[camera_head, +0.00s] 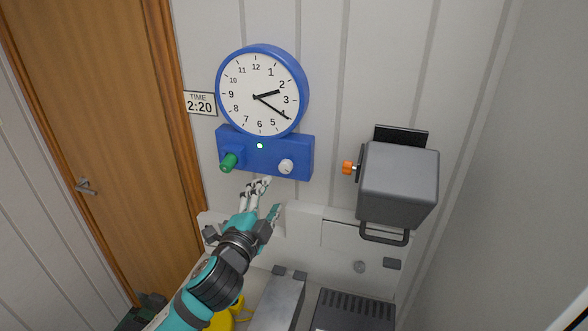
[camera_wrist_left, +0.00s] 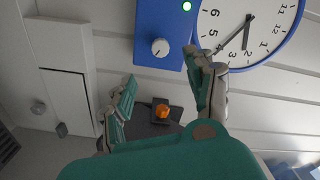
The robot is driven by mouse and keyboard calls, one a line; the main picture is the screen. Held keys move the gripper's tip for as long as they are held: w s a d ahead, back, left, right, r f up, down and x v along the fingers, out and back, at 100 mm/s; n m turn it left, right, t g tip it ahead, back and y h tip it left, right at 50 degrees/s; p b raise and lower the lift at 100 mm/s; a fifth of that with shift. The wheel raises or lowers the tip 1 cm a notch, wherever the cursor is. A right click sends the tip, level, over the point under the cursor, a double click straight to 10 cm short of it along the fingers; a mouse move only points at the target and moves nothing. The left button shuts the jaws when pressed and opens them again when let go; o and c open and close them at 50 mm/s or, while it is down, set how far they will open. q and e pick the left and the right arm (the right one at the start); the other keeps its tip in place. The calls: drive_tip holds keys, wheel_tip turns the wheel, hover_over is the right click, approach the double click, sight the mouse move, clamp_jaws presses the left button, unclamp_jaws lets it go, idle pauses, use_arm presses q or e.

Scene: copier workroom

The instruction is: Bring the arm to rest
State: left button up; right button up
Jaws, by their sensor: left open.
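My left gripper (camera_head: 267,196) is open and empty, in front of the wall just below a blue control box (camera_head: 252,160). Its fingers also show spread apart in the left wrist view (camera_wrist_left: 163,68). The box carries a green knob (camera_head: 229,162), a white knob (camera_head: 286,166) and a lit green lamp (camera_head: 260,146). Above it hangs a blue-rimmed clock (camera_head: 245,82) whose hands read about 2:20. The white knob also shows in the wrist view (camera_wrist_left: 160,47), beyond the fingers and apart from them. My right gripper is in neither view.
A sign (camera_head: 200,103) reads TIME 2:20. A grey box (camera_head: 398,185) with an orange knob (camera_head: 348,168) and a dark handle juts from the wall at right. Grey equipment (camera_head: 277,303) and a dark vented unit (camera_head: 352,312) stand below. A wooden door (camera_head: 95,130) is at left.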

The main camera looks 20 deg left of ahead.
use_arm(q)
drive_tip(key=s+a+f+n+g+y, duration=0.1)
drive_tip(key=s+f+n+g, duration=0.2)
drive_tip(key=s+f, duration=0.35)
drive_tip(key=s+a+f+n+g+y, duration=0.1)
drive_tip(key=s+f+n+g, duration=0.25)
drive_tip(key=f, duration=0.55)
drive_tip(key=s+d+f+n+g+h, duration=0.15)
drive_tip(key=s+f+g, duration=0.35)
drive_tip(key=s, duration=0.5)
drive_tip(key=s+f+n+g, duration=0.3)
drive_tip(key=s+f, duration=0.3)
drive_tip(key=s, duration=0.5)
wheel_tip(320, 180, down, 34)
drive_tip(key=s+g+b, duration=0.1)
drive_tip(key=s+b, duration=0.1)
drive_tip(key=b, duration=0.6)
drive_tip(key=s+a+f+b, duration=0.1)
drive_tip(key=s+f+b, duration=0.2)
drive_tip(key=s+f, duration=0.5)
drive_tip(key=s+a+f+g+b, duration=0.1)
drive_tip(key=s+f, duration=0.6)
drive_tip(key=f, duration=0.7)
drive_tip(key=a+b, duration=0.1)
drive_tip(key=b, duration=0.1)
drive_tip(key=shift+s+b, duration=0.3)
drive_tip(key=shift+s, duration=0.1)
drive_tip(key=shift+g, duration=0.25)
